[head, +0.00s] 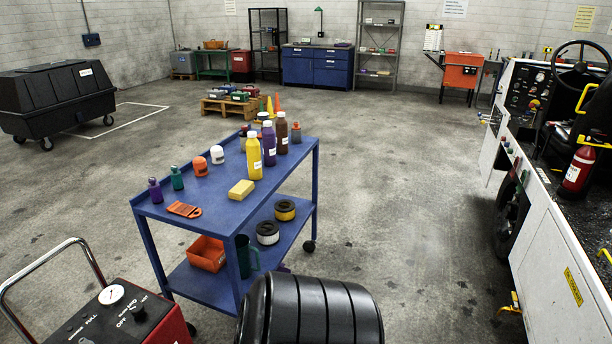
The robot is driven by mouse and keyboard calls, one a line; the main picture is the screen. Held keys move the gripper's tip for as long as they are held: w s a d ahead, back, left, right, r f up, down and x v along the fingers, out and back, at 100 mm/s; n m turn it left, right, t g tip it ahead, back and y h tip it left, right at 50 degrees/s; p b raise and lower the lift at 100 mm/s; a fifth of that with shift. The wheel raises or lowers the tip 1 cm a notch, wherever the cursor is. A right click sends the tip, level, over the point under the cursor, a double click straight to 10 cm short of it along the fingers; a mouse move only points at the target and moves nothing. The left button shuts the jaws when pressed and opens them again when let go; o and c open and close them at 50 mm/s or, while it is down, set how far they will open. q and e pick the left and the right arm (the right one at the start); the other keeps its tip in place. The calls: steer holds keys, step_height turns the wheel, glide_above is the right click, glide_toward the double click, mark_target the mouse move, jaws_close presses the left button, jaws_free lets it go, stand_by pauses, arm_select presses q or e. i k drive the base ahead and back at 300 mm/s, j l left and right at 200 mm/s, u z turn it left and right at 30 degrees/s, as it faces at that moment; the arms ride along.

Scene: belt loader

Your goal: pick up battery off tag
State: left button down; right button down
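Neither of my grippers is in the head view.
A yellow sponge (241,190), small bottles and tall bottles (269,145) share the top shelf. A black grooved tyre-like object (310,312) and a red machine (128,318) stand in front. The white vehicle (560,250) is right; floor between it and the cart is clear.

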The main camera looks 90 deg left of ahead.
mark_target(189, 212)
steer(key=u, duration=3.6)
steer(key=i+l+u, duration=0.55)
steer(key=i+l, duration=0.2)
steer(key=l, duration=0.15)
